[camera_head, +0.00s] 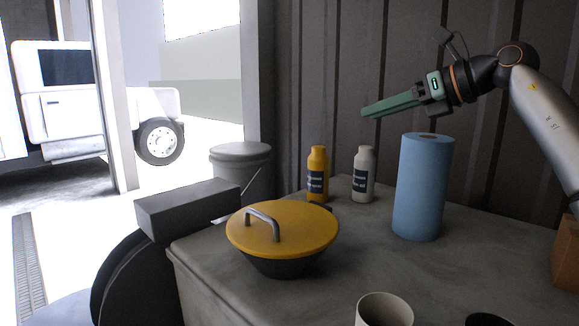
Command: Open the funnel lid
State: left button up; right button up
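The funnel has a round yellow lid (312,232) with a grey metal handle (262,222) on top. The lid sits on the dark funnel body (290,264), which stands at the left front of the grey table. My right gripper (366,112), with long green fingers, is raised at the upper right, well above and to the right of the lid. It points left and touches nothing. Its fingers overlap from this side, so the gap between them cannot be judged. My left gripper is not in view.
A blue paper roll (424,188) stands on the table (490,245) below my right gripper. A yellow bottle (317,176) and a white bottle (363,176) stand behind the funnel. A pale cup (385,311) is at the front edge, and a brown box (567,255) at the right.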

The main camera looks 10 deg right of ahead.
aim_at(280, 229)
jog(key=k, duration=1.5)
